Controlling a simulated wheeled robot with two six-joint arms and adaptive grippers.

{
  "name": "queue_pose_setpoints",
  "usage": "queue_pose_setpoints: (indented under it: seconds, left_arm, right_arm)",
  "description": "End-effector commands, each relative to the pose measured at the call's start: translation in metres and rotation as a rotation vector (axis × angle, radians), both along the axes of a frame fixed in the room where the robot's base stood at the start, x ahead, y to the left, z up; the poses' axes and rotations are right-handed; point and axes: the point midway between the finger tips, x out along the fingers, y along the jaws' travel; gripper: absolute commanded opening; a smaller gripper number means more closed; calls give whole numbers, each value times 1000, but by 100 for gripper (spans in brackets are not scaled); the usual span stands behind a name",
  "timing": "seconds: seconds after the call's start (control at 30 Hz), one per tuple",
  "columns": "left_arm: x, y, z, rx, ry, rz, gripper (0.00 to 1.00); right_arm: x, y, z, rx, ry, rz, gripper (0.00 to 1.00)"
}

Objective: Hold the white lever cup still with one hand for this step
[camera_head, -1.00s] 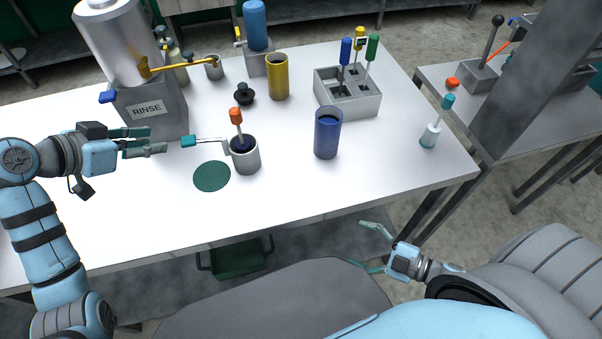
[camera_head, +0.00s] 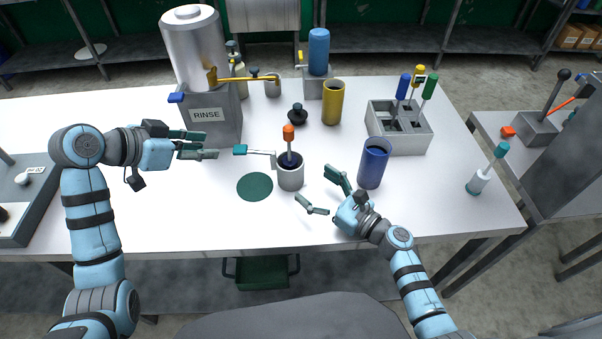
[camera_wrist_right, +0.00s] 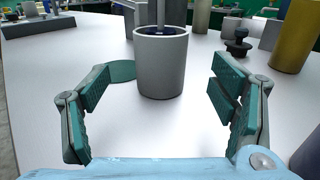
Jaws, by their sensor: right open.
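The white lever cup (camera_head: 290,175) stands upright on the table, with dark liquid inside and an orange-topped tool (camera_head: 289,133) standing in it. Its lever, with a teal end (camera_head: 240,150), points left. My right gripper (camera_head: 325,192) is open, just right of and in front of the cup. In the right wrist view the cup (camera_wrist_right: 162,65) is ahead between the spread fingers (camera_wrist_right: 160,108), not touched. My left gripper (camera_head: 205,146) is left of the lever's end, apart from it; its fingers show a narrow gap.
A dark green disc (camera_head: 255,187) lies left of the cup. A blue cup (camera_head: 373,163) stands close to the right of my right gripper. Behind are a yellow cup (camera_head: 333,103), a black knobbed piece (camera_head: 298,114) and the RINSE tank (camera_head: 212,115). A grey tool holder (camera_head: 410,140) stands further right.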

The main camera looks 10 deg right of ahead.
Motion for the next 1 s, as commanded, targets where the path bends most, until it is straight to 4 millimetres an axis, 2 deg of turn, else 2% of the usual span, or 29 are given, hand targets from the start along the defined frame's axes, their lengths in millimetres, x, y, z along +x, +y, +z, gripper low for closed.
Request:
queue_pose_setpoints:
  seconds: [0.1,0.3,0.63,0.67,1.0]
  left_arm:
    - [0,0,0,0,0,0,33]
    - [0,0,0,0,0,0,33]
    - [0,0,0,0,0,0,33]
    - [0,0,0,0,0,0,33]
    - [0,0,0,0,0,0,33]
  right_arm:
    - [27,20,1,4,0,0,79]
    - [56,41,0,2,2,0,79]
    - [62,46,0,1,2,0,79]
    - [62,46,0,2,3,0,76]
    - [62,46,0,2,3,0,21]
